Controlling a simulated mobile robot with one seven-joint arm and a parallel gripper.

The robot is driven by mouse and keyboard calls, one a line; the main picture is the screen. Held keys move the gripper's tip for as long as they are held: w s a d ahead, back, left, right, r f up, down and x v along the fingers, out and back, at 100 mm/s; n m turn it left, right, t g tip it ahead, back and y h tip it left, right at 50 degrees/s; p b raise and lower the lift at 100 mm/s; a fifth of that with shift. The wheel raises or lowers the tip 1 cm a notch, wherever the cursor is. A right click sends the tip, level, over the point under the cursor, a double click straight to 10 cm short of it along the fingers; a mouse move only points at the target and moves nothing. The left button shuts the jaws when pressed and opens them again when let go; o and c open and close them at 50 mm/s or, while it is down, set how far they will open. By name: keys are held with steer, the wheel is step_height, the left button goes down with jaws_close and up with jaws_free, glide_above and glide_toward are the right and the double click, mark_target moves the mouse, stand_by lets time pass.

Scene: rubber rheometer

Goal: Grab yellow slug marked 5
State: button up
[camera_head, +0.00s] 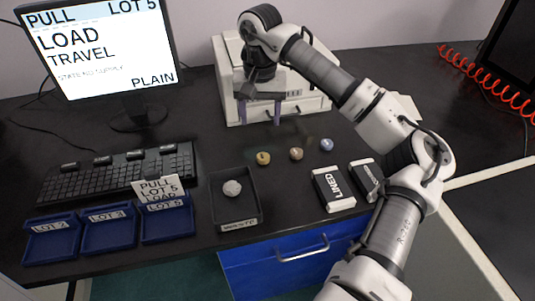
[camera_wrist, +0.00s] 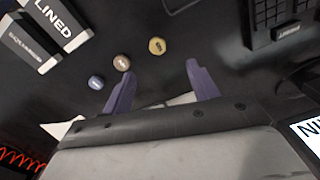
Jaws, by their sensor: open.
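The yellow slug (camera_head: 263,158) sits on the black bench at the left end of a loose row of three. It also shows in the wrist view (camera_wrist: 157,45) with a dark mark too small to read. A tan slug (camera_head: 296,153) and a blue slug (camera_head: 327,144) lie to its right in the head view. My gripper (camera_head: 259,108) is open and empty, its purple fingers above the bench by the white machine. In the wrist view the yellow slug lies beyond the fingertips (camera_wrist: 158,72), roughly between their lines, apart from both.
A dark tray (camera_head: 248,212) holds a grey slug (camera_head: 232,188). Blue lot trays (camera_head: 110,242), a card (camera_head: 160,188) and a keyboard (camera_head: 95,180) are at left. A box marked LINED (camera_head: 333,190) and another box (camera_head: 367,180) stand at right. The white machine (camera_head: 230,75) is behind.

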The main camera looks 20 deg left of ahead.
steer(key=p, duration=0.2)
glide_above(263, 156)
steer(key=f, duration=0.8)
steer(key=shift+s+d+f, duration=0.1)
steer(key=shift+s+d, duration=0.1)
steer(key=shift+s, duration=0.15)
steer(key=shift+w+a+f+p, duration=0.15)
steer(key=shift+f+p, duration=0.25)
steer(key=shift+f, duration=1)
steer(key=shift+w+a+f+p, duration=0.15)
steer(key=shift+f+p, duration=0.25)
steer(key=shift+f, duration=0.95)
steer(key=shift+d, duration=0.1)
steer(key=shift+c, duration=0.5)
steer(key=c, duration=1)
